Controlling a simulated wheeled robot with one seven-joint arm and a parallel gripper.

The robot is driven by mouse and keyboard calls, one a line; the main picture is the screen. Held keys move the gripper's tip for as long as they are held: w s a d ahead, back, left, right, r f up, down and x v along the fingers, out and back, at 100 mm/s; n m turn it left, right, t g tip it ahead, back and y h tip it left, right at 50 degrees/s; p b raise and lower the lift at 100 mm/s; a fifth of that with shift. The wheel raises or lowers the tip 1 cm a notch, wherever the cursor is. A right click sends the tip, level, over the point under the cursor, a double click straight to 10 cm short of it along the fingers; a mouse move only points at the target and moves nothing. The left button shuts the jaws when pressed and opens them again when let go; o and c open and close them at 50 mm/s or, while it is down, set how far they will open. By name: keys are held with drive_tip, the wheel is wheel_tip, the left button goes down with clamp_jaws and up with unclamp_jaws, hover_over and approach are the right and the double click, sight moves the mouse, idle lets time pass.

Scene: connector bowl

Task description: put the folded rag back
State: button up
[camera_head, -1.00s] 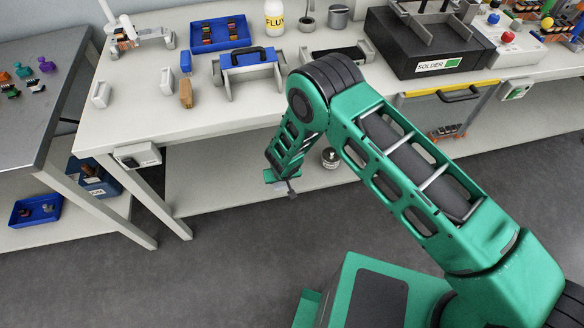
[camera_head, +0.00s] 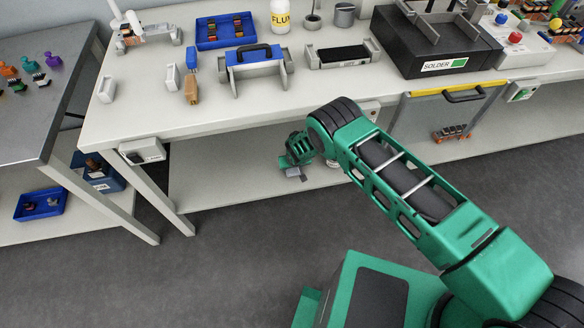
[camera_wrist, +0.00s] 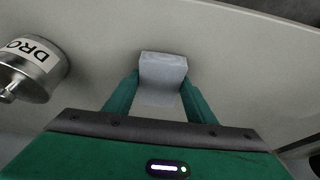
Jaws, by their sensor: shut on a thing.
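The folded rag (camera_wrist: 162,72) is a light grey, flat block in the wrist view, between the two green fingers of my gripper (camera_wrist: 160,92). The fingers are shut on its sides. In the head view my gripper (camera_head: 294,172) is low under the workbench's front edge, over the lower shelf (camera_head: 235,178), and a small grey bit of the rag (camera_head: 293,173) shows at its tip. The pale shelf surface fills the view behind the rag. I cannot tell whether the rag touches the shelf.
A metal can (camera_wrist: 30,68) labelled "DRO" stands left of the rag in the wrist view. The workbench top (camera_head: 135,110) with its fixtures lies above my gripper. A bench leg (camera_head: 160,190) stands to the left. The shelf between leg and gripper is clear.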

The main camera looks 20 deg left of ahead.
drive_tip(key=shift+f, duration=0.3)
drive_tip(key=shift+f, duration=0.1)
drive_tip(key=o, duration=0.9)
drive_tip(key=shift+o, duration=0.2)
drive_tip(key=shift+s+r, duration=0.2)
drive_tip(key=shift+r, duration=0.3)
drive_tip(key=v, duration=0.6)
drive_tip(key=shift+d+r, duration=0.25)
drive_tip(key=shift+r, duration=0.05)
drive_tip(key=shift+s+a, duration=0.1)
drive_tip(key=shift+s, duration=0.05)
